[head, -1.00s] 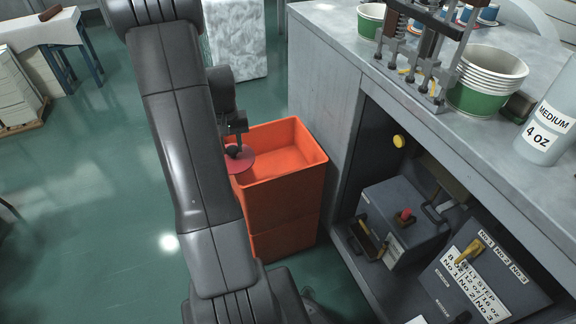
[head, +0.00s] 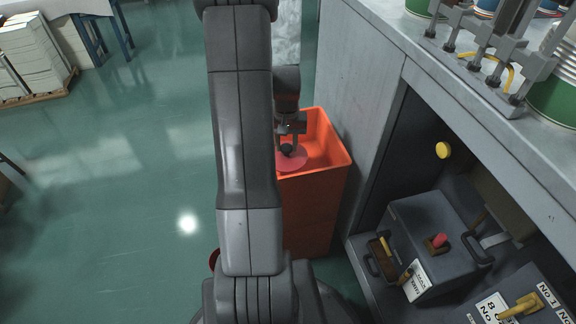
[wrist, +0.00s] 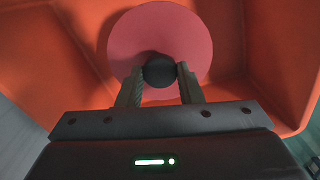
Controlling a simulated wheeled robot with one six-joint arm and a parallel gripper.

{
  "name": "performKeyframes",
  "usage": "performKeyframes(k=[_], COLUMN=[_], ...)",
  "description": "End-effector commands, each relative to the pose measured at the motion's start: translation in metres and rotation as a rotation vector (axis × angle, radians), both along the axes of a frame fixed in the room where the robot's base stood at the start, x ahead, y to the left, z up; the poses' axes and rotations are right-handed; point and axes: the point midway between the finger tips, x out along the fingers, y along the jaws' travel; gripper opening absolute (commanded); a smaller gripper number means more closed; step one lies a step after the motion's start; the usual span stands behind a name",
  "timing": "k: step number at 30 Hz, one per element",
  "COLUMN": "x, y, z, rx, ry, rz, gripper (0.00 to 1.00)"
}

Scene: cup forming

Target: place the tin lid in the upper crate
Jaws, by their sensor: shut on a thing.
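The tin lid is a flat, round, pinkish-red disc with a dark round knob; it shows in the head view (head: 293,164) and the wrist view (wrist: 128,40). My gripper (head: 288,148) is shut on the lid's knob, with one finger on each side of it in the wrist view (wrist: 159,82). The upper crate (head: 322,172) is orange and open at the top. The lid is over or inside the crate's opening; its exact height cannot be told. My arm hides the crate's left part in the head view.
The grey workbench (head: 357,75) stands close to the right of the crate. A dark control box (head: 430,235) with a red knob sits in the bench's lower bay. Green floor (head: 110,190) is open on the left. A stack of white sheets (head: 30,60) lies at the far left.

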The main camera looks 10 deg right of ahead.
Motion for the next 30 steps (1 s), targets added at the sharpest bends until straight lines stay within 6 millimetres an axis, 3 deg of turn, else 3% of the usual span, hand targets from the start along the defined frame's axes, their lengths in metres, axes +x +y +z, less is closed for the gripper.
performKeyframes(k=[3,8,15,26,27,30], x=[0.0,0.0,-0.001,0.0,0.0,0.0], y=[0.0,0.0,0.0,0.0,0.0,0.0], z=[-0.022,-0.032,-0.065,-0.068,-0.068,-0.068], rx=[0.0,0.0,0.001,0.0,0.0,0.0], ry=[0.002,0.0,0.003,0.0,0.0,0.0], rz=[0.0,0.0,0.0,0.0,0.0,0.0], gripper=[0.0,0.0,0.0,0.0,0.35,0.54])
